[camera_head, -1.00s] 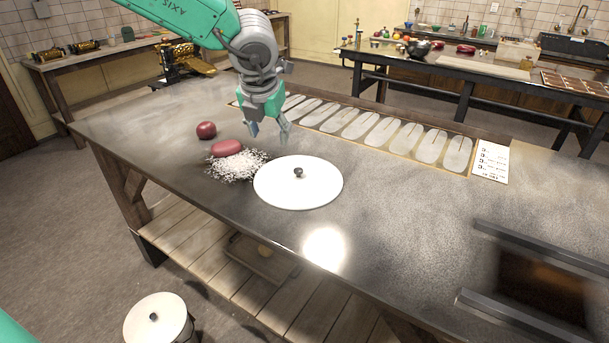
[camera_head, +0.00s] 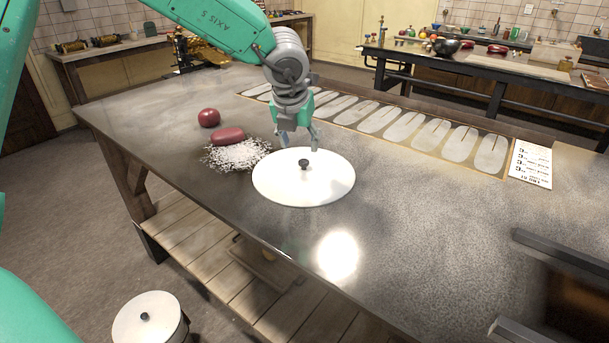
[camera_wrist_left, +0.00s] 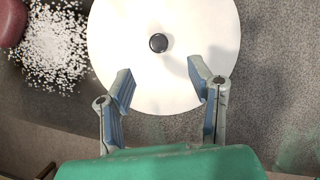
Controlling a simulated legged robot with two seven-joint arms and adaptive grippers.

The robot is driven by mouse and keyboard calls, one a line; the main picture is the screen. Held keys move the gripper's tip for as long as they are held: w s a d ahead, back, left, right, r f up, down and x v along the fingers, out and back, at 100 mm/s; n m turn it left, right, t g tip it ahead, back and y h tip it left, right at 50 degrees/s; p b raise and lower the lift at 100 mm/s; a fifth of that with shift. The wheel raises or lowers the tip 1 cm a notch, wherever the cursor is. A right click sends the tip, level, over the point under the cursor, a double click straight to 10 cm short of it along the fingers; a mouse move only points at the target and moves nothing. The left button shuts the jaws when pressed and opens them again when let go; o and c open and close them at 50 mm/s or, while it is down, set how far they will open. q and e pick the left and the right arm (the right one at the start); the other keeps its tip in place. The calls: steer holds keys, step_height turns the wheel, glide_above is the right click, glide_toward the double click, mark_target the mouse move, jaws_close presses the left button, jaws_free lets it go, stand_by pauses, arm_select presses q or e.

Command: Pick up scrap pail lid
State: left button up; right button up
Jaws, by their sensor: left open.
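A flat round white lid (camera_head: 280,183) with a small dark knob (camera_head: 304,164) lies on the dark metal table (camera_head: 420,215). In the left wrist view the lid (camera_wrist_left: 190,25) fills the upper middle, its knob (camera_wrist_left: 159,43) just beyond and between the fingertips. My left gripper (camera_head: 299,143) points down above the lid's far edge. Its fingers (camera_wrist_left: 161,76) are spread, with nothing between them. My right gripper is not in view.
White shreds (camera_head: 236,155) lie left of the lid, with a dark red oblong object (camera_head: 228,135) and a round red one (camera_head: 209,118) beyond. A board of pale oval shapes (camera_head: 431,137) and a printed card (camera_head: 531,165) lie behind. The table's right-hand middle is clear.

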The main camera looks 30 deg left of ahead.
mark_target(304, 161)
arm_select(q)
steer(key=x, duration=0.3)
steer(key=shift+w+f, duration=0.2)
steer(key=shift+f, duration=0.15)
steer(key=x, duration=0.5)
steer(key=shift+w+a+f, duration=0.1)
steer(key=shift+w+a, duration=0.1)
steer(key=shift+s, duration=0.1)
steer(key=shift+c, duration=1.2)
steer(key=shift+d, duration=0.1)
jaws_close()
